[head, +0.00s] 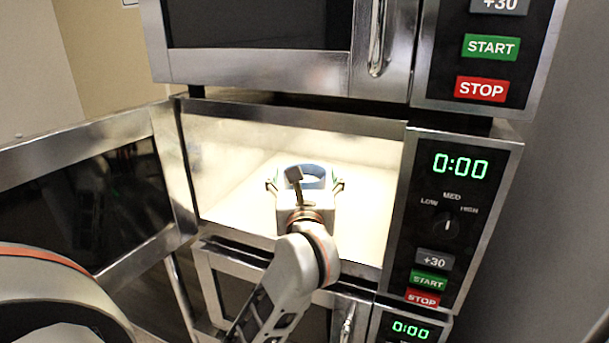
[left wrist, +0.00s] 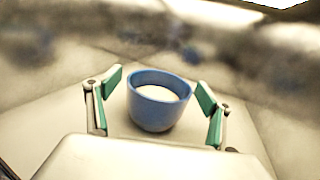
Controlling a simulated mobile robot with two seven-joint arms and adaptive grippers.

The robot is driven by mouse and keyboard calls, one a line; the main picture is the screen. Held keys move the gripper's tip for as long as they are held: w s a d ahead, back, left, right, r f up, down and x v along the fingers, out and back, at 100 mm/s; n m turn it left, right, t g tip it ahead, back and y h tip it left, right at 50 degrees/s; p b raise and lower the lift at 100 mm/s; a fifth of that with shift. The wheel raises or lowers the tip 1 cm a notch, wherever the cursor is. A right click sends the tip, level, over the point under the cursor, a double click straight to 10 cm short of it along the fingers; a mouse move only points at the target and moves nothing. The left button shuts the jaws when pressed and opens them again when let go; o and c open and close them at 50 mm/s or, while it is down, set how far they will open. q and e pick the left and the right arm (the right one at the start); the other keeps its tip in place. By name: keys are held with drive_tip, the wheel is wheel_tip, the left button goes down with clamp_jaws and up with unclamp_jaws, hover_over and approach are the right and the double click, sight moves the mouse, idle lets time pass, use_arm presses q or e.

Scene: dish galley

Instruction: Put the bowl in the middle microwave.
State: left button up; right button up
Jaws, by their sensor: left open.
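The blue bowl (left wrist: 153,113) stands upright on the floor of the middle microwave (head: 382,190), with a pale inside. In the head view the bowl (head: 309,172) shows only in part behind my left gripper. The microwave's door (head: 165,150) is swung open to the left and its cavity is lit. My left gripper (head: 306,181) is inside the cavity. In the left wrist view its green-padded fingers (left wrist: 160,95) are spread on either side of the bowl, with gaps showing between pads and bowl. My right gripper is not in view.
Another microwave (head: 260,60) sits directly above, shut, and one (head: 255,285) sits below, its door seeming shut. The control panel (head: 452,215) of the middle microwave borders the opening on the right. Free floor surrounds the bowl inside.

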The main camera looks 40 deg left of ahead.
use_arm(q)
drive_tip(key=shift+v, duration=5.75)
